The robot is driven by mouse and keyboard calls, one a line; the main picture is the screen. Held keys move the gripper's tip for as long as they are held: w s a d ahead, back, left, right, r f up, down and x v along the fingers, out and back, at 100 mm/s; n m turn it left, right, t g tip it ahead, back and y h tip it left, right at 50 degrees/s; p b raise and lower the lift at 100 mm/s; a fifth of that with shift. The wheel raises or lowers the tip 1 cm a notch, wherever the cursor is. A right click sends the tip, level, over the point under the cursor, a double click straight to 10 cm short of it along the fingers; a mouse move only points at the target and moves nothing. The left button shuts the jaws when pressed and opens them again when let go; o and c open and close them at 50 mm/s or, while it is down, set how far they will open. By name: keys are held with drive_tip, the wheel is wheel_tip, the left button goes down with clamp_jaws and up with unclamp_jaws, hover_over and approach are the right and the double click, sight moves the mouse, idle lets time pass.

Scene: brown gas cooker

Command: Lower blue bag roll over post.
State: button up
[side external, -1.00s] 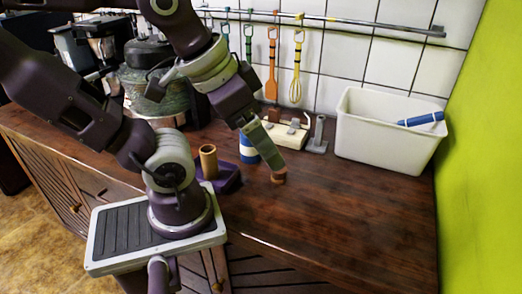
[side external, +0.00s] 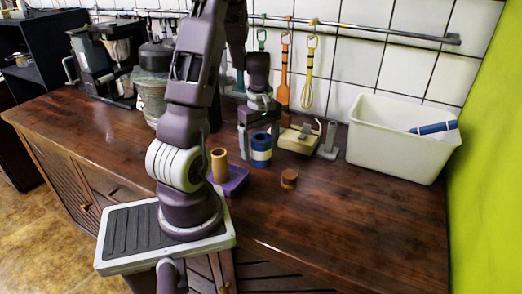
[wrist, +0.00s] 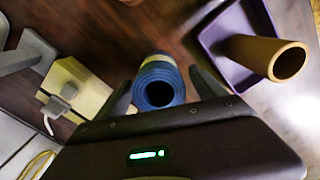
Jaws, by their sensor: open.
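A blue roll with a pale band (side external: 261,152) stands upright on the counter. In the wrist view, the blue roll (wrist: 158,83) shows its open hollow end between my fingers. My gripper (side external: 259,148) points down over it, with its fingers apart on either side; it also shows in the wrist view (wrist: 162,92). I cannot tell whether either finger touches the roll. A grey post on a flat base (side external: 328,142) stands to the right, with nothing on it. A tan hollow tube (side external: 219,166) stands upright on a purple tray (side external: 238,178) to the left.
A cream block with small fittings (side external: 298,140) sits between the blue roll and the grey post. A white bin (side external: 395,150) at right holds another blue roll (side external: 434,128). Utensils hang behind. The right front counter is clear.

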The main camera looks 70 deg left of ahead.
drive_tip(key=shift+f, duration=0.4)
drive_tip(key=c, duration=1.5)
wheel_tip(320, 180, up, 10)
drive_tip(key=shift+r, duration=0.1)
drive_tip(key=shift+c, duration=0.2)
drive_tip(key=o, duration=0.7)
drive_tip(key=c, duration=0.6)
drive_tip(key=shift+o, duration=0.2)
drive_tip(key=w+d+r+m, duration=0.1)
drive_tip(key=w+r+m, duration=0.2)
drive_tip(key=w, duration=0.7)
drive_tip(key=w+d+r+m, duration=0.1)
drive_tip(key=w+r+m, duration=0.2)
drive_tip(key=w, duration=0.8)
drive_tip(key=shift+w+d+r, duration=0.15)
drive_tip(key=shift+w+r, duration=0.15)
drive_tip(key=shift+r, duration=0.25)
